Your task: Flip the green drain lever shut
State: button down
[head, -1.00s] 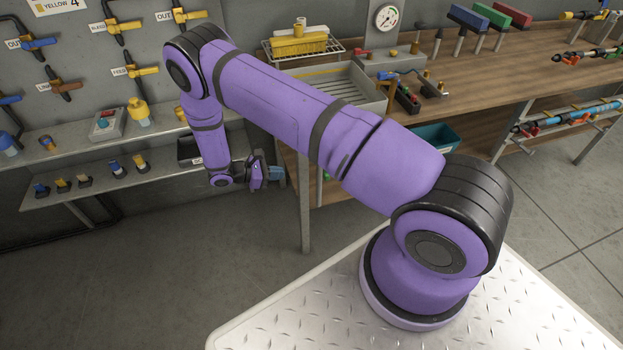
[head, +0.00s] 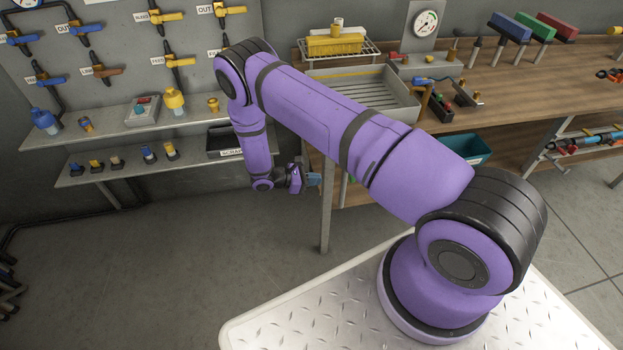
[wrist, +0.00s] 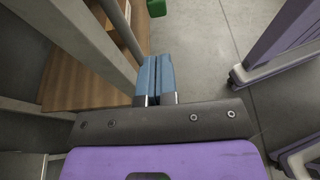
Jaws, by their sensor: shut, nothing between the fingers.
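A green piece (wrist: 156,7), likely the drain lever, shows at the top edge of the wrist view, cut off by the frame. It lies just beyond my fingertips and apart from them. My gripper (wrist: 155,78) has its two blue fingers shut together with nothing between them. In the head view, my gripper (head: 314,179) hangs low in front of the wooden bench's front leg, below the sink tray. Whether the lever is open or closed cannot be told.
The bench (head: 480,95) carries a grey sink tray (head: 405,105) and a pressure gauge (head: 426,23). Its front leg (head: 326,215) stands close beside my gripper. A shelf (head: 95,135) with fittings and a scrap bin (head: 225,150) is on the left. The floor in front is clear.

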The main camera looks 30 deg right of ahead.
jog(key=r+x, duration=0.1)
jog(key=x, duration=0.8)
jog(key=shift+s+d, duration=0.15)
jog(key=shift+d, duration=0.35)
